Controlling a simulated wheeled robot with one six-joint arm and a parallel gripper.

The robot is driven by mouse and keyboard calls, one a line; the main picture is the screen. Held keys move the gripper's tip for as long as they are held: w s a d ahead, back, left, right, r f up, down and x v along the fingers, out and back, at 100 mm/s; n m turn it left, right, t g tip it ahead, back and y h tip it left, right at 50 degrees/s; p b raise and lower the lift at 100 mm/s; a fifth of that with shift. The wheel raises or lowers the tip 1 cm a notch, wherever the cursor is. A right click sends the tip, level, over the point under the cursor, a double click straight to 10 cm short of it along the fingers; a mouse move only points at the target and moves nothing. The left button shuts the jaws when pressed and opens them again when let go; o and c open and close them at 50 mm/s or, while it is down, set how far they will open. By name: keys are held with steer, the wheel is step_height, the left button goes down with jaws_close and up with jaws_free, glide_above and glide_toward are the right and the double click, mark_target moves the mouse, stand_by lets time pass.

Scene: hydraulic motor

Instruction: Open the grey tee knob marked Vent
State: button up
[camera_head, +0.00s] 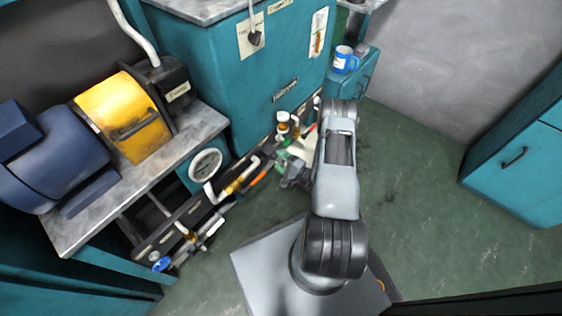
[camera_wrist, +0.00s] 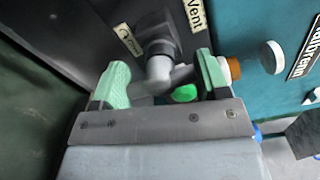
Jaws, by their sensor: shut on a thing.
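The grey tee knob (camera_wrist: 159,68) shows in the wrist view on a dark square mount, below a pale label reading Vent (camera_wrist: 196,15). My gripper (camera_wrist: 162,80) has its two green-padded fingers on either side of the knob's crossbar and is shut on it. The lower part of the knob is partly hidden by my gripper body. The turn angle of the knob is hard to read. In the head view my gripper (camera_head: 292,172) is at the front of the teal cabinet, and the knob there is too small to make out.
A green part (camera_wrist: 184,93) shows between the fingers. In the head view a round gauge (camera_head: 206,164) and a yellow-handled pipe are left of my gripper. Open floor (camera_head: 420,180) lies to the right.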

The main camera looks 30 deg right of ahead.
steer(key=shift+r, duration=0.1)
steer(key=o, duration=0.8)
steer(key=shift+s, duration=0.1)
